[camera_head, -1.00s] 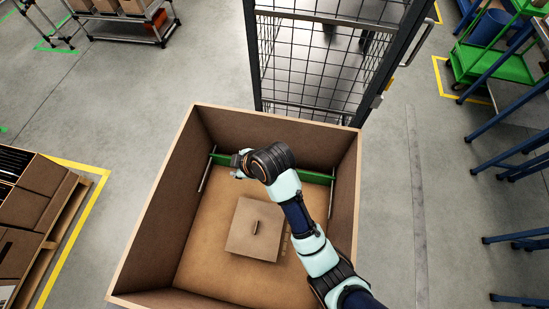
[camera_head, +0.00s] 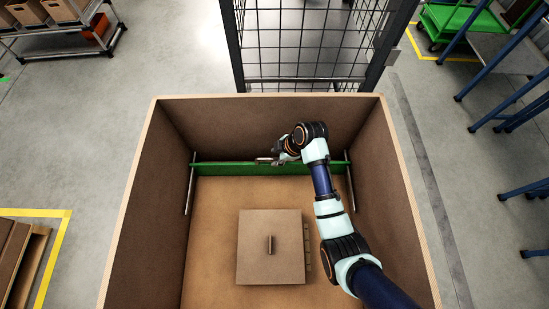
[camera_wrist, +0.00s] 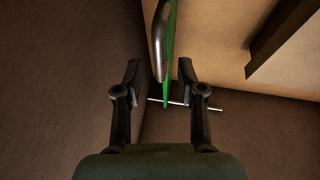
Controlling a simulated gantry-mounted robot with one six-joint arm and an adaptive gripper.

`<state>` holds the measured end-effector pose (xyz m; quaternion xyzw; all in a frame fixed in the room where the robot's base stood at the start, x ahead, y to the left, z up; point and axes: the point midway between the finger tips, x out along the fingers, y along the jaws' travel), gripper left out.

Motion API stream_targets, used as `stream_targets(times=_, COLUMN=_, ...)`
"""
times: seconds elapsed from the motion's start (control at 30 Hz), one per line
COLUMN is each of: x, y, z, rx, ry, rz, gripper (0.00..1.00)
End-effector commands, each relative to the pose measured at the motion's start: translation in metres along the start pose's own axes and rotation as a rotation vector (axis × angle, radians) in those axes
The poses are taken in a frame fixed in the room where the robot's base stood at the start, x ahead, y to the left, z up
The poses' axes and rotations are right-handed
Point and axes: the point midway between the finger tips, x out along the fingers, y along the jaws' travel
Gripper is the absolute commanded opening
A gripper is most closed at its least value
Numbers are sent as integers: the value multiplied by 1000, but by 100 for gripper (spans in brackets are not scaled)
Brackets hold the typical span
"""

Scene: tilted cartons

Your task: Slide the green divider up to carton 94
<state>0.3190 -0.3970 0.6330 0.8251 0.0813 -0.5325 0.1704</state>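The green divider (camera_head: 225,169) stands upright across the far end of a large open box, between two metal side rails. A brown carton (camera_head: 255,265) with a small upright tab on top lies on the box floor, nearer the camera, with a clear gap to the divider. I cannot read a number on it. My gripper (camera_head: 268,160) is at about the middle of the divider. In the wrist view my gripper (camera_wrist: 160,82) is open, its fingers apart on either side of the line of the green divider (camera_wrist: 170,60) and its metal handle (camera_wrist: 158,45). No finger visibly touches the handle.
The large box's wooden rim (camera_head: 130,205) and tall walls surround the work area. A rail (camera_head: 190,185) runs along the left wall and another (camera_head: 350,190) along the right. A mesh gate (camera_head: 305,45) stands behind the box. Bare floor lies between divider and carton.

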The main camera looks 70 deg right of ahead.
Motion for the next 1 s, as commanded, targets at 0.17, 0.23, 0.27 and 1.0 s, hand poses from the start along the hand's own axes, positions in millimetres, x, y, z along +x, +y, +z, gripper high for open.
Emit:
stream_targets(times=0.17, x=20, y=0, z=0, rx=0, ry=0, rz=0, gripper=39)
stream_targets(times=0.23, x=21, y=0, z=0, rx=0, ry=0, rz=0, gripper=39)
stream_targets(times=0.27, x=21, y=0, z=0, rx=0, ry=0, rz=0, gripper=39)
stream_targets(times=1.0, x=20, y=0, z=0, rx=1, ry=0, rz=1, gripper=0)
